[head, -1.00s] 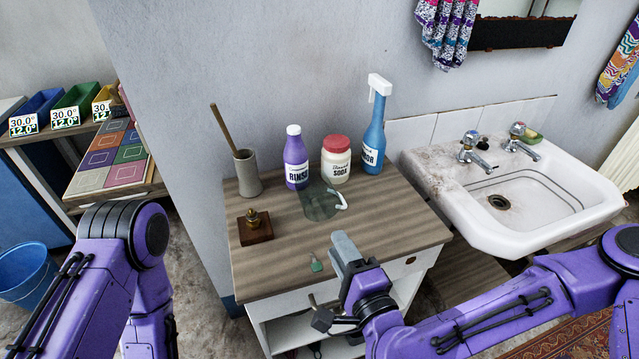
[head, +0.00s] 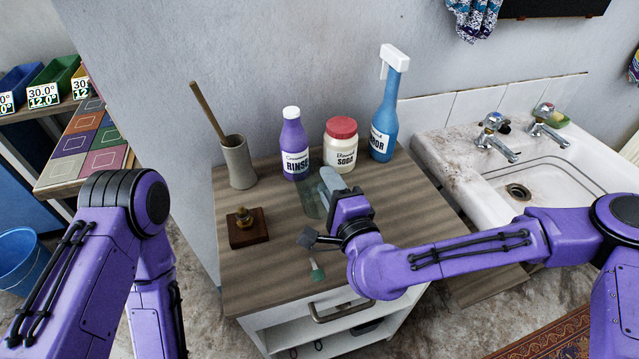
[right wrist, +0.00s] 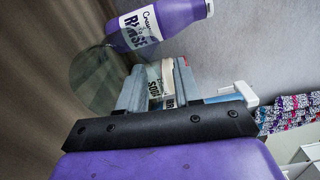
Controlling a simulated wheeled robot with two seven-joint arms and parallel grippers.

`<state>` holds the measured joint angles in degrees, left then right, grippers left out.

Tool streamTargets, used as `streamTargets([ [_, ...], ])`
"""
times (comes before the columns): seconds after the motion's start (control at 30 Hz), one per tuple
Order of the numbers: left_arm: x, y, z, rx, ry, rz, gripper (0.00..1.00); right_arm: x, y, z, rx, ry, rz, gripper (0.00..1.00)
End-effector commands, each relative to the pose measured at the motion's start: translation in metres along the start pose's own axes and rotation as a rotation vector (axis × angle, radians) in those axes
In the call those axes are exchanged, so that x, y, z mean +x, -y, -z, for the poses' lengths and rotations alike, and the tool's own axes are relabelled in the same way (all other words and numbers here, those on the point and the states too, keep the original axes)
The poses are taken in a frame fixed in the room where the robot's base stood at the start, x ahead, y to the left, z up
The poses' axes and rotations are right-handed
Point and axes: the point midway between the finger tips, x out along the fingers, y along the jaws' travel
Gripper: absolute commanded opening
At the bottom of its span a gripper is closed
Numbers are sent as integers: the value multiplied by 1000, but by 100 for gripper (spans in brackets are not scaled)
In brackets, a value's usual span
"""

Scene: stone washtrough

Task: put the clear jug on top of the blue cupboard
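The clear jug (head: 308,198) stands on the wood-topped cabinet in front of the purple bottle, partly hidden by my right gripper (head: 328,180). Its handle is hidden from the head view. In the right wrist view, the see-through jug (right wrist: 98,78) is at the left, beside one finger. My right gripper (right wrist: 160,85) has its fingers apart there; I cannot tell whether the handle is between them. My left arm shows at the left, but its gripper is out of view. A blue panel (head: 14,190) shows at the left edge; I cannot tell if it is the blue cupboard.
Behind the jug stand a purple bottle (head: 294,145), a soda jar (head: 340,146) and a blue spray bottle (head: 386,115). A pot with a stick (head: 238,163), a wooden block (head: 247,230) and a small green brush (head: 317,270) are nearby. A sink (head: 460,165) is at the right.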

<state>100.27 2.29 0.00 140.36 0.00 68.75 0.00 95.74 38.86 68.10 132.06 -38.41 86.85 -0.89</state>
Motion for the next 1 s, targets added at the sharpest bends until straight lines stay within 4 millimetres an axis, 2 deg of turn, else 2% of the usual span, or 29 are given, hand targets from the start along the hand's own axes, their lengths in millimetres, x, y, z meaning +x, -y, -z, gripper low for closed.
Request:
streamTargets([
  [0.03,-7,1,3,0,0,0,100,10,2,-1,0,-1,-3,34],
  [0.1,-10,1,4,0,0,0,100,23,0,-1,1,0,-1,34],
  [0.2,-11,1,4,0,0,0,100,34,-1,-1,0,1,-1,34],
  [0.43,-10,1,4,0,0,0,100,37,-2,-1,0,4,0,34],
  [0.47,-10,1,4,0,0,0,100,37,-2,-1,0,4,0,27],
  [0.53,-10,1,4,0,0,0,100,37,-2,-1,0,4,0,4],
  [0.57,-10,1,4,0,0,0,100,37,-2,-1,0,4,0,0],
  [0.87,-10,1,4,0,0,0,100,37,-1,-1,-1,3,0,0],
  [1.0,-10,1,4,0,0,0,100,37,5,-2,0,3,2,0],
])
